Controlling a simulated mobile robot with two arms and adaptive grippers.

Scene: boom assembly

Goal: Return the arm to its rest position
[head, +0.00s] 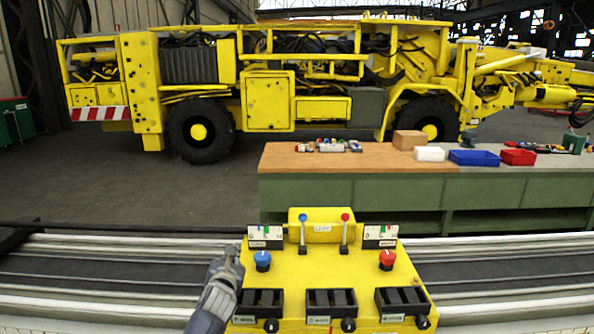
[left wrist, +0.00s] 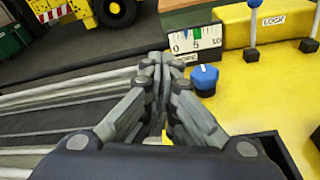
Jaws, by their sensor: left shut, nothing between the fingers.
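My left gripper (head: 230,256) is shut and empty over the left edge of the yellow control console (head: 325,265). In the left wrist view its closed fingertips (left wrist: 160,66) are close to a blue knob (left wrist: 205,78) and the white gauge (left wrist: 194,40); whether they touch either cannot be told. The blue knob also shows in the head view (head: 263,260), to the right of the gripper. My left arm (head: 207,312) comes in from the bottom left. My right gripper does not show.
The console carries a blue-topped lever (head: 303,235), a red-topped lever (head: 344,235) and a red knob (head: 387,260). Black switch boxes line its front. Rails (head: 90,270) run on both sides. Behind are a workbench (head: 350,165) with trays and a yellow boom machine (head: 270,95).

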